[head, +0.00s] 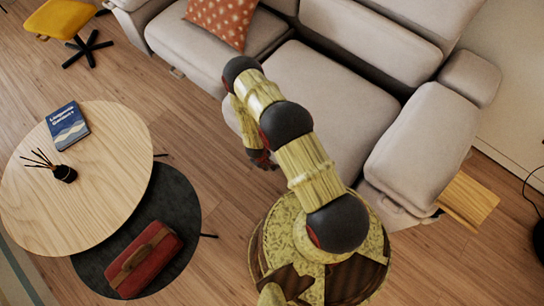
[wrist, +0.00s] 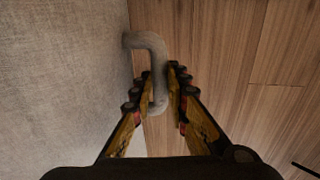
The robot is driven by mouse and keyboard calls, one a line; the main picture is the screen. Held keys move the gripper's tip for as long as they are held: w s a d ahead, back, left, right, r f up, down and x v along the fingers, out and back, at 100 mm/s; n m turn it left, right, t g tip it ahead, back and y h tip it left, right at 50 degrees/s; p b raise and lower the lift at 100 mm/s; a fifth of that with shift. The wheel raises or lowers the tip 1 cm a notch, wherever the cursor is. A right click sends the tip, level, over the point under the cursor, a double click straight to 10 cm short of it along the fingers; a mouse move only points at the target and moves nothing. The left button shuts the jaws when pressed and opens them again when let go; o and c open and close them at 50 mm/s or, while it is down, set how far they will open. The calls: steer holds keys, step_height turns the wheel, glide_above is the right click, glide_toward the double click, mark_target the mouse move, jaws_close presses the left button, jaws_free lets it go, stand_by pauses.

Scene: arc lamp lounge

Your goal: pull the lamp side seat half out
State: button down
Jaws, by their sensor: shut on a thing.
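The lamp side seat (head: 320,90) is the light grey right-hand seat of the sofa. My arm covers part of its front, so I cannot tell how far out it stands. Its grey bent handle (wrist: 157,62) projects from the fabric front in the wrist view. My gripper (wrist: 162,88) is shut on this handle, with one finger on each side of it. In the head view my gripper (head: 262,160) is low at the seat's front, mostly hidden by my arm, and the handle is hidden.
The left seat (head: 200,45) carries an orange cushion (head: 222,20). A round wooden table (head: 105,180) and a dark lower table (head: 180,195) with a red case (head: 145,260) stand left. A yellow stool (head: 62,18) is far left. Bare floor (head: 215,165) lies between.

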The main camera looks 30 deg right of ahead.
steer(key=shift+a, duration=0.45)
steer(key=c, duration=1.8)
jaws_free()
steer(key=shift+s, duration=0.1)
steer(key=shift+c, duration=0.2)
steer(key=shift+o, duration=0.6)
steer(key=shift+r, duration=0.1)
step_height(320, 180, up, 12)
steer(key=a, duration=0.2)
steer(key=shift+s+f, duration=0.2)
steer(key=shift+s, duration=0.2)
steer(key=shift+s+a, duration=0.1)
